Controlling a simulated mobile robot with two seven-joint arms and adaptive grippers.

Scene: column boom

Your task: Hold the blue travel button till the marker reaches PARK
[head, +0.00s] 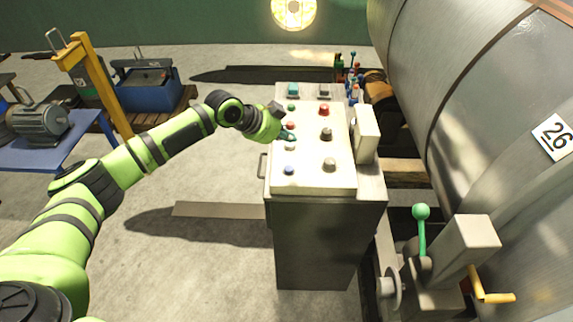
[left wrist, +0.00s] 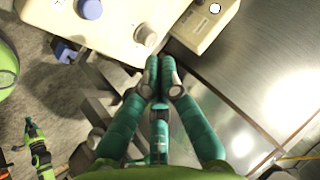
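The blue button (head: 289,170) is on the near left of the sloped cream control panel (head: 308,180). It also shows at the top of the left wrist view (left wrist: 90,8), left of a grey-brown knob (left wrist: 145,36). My left gripper (head: 288,135) is over the panel's left side, farther back than the blue button and apart from it in the picture. Its teal fingers (left wrist: 164,72) are together with nothing visible between them. I cannot make out the marker or the word PARK. A cream box (head: 367,135) stands at the panel's right edge. My right gripper is not in view.
Other controls share the panel, including a green button (head: 291,107) and a red button (head: 323,110). A large metal cylinder (head: 470,90) fills the right. A green-knobbed lever (head: 421,213) stands at the near right. Open floor lies left of the pedestal (head: 315,240).

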